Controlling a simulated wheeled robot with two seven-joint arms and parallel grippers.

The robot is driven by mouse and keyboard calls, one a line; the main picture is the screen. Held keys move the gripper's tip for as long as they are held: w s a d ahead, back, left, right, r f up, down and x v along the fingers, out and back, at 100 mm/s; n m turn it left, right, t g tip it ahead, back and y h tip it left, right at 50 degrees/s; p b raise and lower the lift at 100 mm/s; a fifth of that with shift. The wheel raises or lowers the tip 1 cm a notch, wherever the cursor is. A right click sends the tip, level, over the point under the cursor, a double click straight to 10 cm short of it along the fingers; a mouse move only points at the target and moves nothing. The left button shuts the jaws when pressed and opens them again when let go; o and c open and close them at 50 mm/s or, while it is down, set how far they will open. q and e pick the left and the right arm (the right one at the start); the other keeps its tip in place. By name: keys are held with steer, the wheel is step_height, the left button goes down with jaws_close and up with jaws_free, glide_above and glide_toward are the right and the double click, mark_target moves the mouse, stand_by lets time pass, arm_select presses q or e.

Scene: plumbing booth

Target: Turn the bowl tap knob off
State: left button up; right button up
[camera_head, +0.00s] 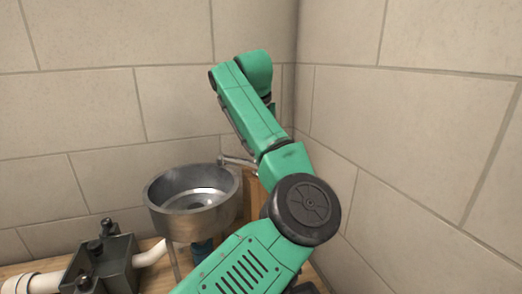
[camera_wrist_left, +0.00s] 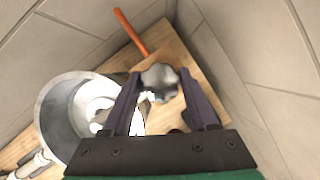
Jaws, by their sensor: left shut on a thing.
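The metal bowl (camera_head: 190,218) stands near the corner of the booth, with a thin tap spout (camera_head: 237,160) at its back right rim. The bowl (camera_wrist_left: 52,112) also shows at the left of the left wrist view. The grey lobed tap knob (camera_wrist_left: 159,84) sits beside the bowl. My left gripper (camera_wrist_left: 160,78) has a finger on each side of the knob and is shut on it. In the head view my green arm covers the knob, and the gripper's fingers are hidden. My right gripper is in neither view.
A dark grey box (camera_head: 112,265) with black knobs and a white pipe (camera_head: 152,255) stand left of the bowl. An orange pipe (camera_wrist_left: 130,32) rises by a wooden board (camera_wrist_left: 178,50). Tiled walls (camera_head: 420,120) close in behind and at the right.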

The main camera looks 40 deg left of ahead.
arm_select(q)
steer(key=shift+m, duration=0.5)
steer(key=o, duration=1.4)
steer(key=v, duration=1.4)
steer(key=shift+s+a+r+p, duration=0.2)
steer(key=shift+s+r+p, duration=0.1)
steer(key=shift+p, duration=0.1)
steer(key=shift+w, duration=0.15)
